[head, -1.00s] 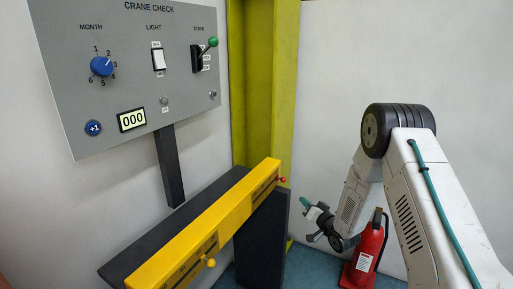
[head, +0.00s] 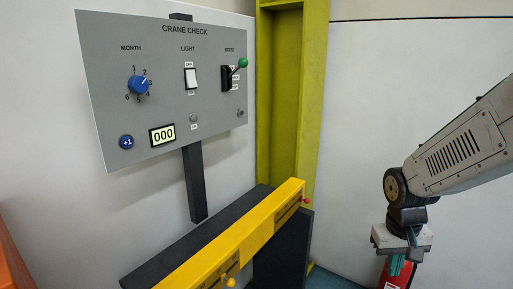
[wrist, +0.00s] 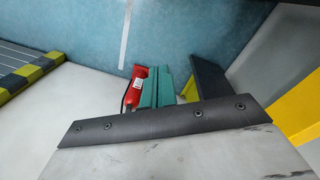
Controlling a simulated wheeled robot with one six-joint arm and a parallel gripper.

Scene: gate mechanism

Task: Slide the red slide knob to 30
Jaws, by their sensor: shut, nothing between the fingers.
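The red slide knob (head: 306,200) is a small red ball on the side of a yellow beam (head: 248,230), near the beam's far right end by a dark slot. The scale marks and its reading are too small to tell. My gripper (head: 397,266), with teal fingers, hangs pointing down to the right of the beam, well apart from the knob. In the wrist view the teal fingers (wrist: 157,88) are together and empty. The red knob cannot be made out in the wrist view.
A yellow knob (head: 229,282) sits on the beam's near part. A grey control panel (head: 170,90) stands behind, beside a yellow-green column (head: 285,110). A red fire extinguisher (wrist: 135,88) stands on the blue floor below my gripper. A striped edge (wrist: 25,75) is at left.

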